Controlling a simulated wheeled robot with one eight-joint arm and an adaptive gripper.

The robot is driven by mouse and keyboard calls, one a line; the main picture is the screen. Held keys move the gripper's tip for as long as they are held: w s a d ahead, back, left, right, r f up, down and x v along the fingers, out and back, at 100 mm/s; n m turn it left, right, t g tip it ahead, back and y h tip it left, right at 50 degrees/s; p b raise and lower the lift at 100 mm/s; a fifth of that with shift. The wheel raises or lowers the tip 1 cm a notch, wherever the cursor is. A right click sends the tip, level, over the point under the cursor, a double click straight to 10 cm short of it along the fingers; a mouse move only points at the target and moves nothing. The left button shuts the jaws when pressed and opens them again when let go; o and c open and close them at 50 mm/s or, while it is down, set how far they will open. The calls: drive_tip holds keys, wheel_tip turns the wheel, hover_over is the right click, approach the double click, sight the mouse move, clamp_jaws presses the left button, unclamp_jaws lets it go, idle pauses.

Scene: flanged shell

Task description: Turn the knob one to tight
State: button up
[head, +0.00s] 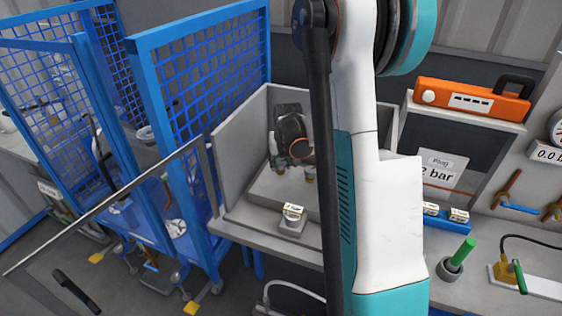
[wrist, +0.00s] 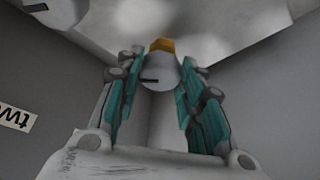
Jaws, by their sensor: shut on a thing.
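In the wrist view, my gripper (wrist: 163,80) has its two teal-padded fingers on either side of a grey round knob (wrist: 158,72) with a dark line on its face. The fingers are shut on this knob. An orange-yellow part (wrist: 162,45) shows just beyond it. In the head view, my gripper (head: 295,165) is down inside a grey open box (head: 235,130), and the knob cannot be made out clearly there. No marking for tight is readable.
Another grey round part (wrist: 55,8) with a dark mark shows at the wrist view's upper left. A partly cut-off label (wrist: 14,116) is at its left edge. The box's walls stand close around my gripper. A blue mesh fence (head: 205,85) stands left; an orange case (head: 470,100) sits right.

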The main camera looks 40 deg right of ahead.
drive_tip(key=m, duration=0.2)
drive_tip(key=m+g+h, duration=0.1)
drive_tip(key=m, duration=0.1)
drive_tip(key=shift+w+a+h+b, duration=0.2)
drive_tip(key=shift+h+b, duration=0.1)
drive_tip(key=shift+b, duration=0.1)
drive_tip(key=m, duration=0.2)
drive_tip(key=m+g, duration=0.1)
drive_tip(key=m, duration=0.2)
drive_tip(key=shift+g+h, duration=0.3)
drive_tip(key=shift+h, duration=0.1)
drive_tip(key=shift+m, duration=0.4)
drive_tip(key=o, duration=1.1)
drive_tip(key=shift+c, duration=0.2)
drive_tip(key=v, duration=1.2)
drive_tip(key=shift+w, duration=0.2)
drive_tip(key=shift+a+r, duration=0.1)
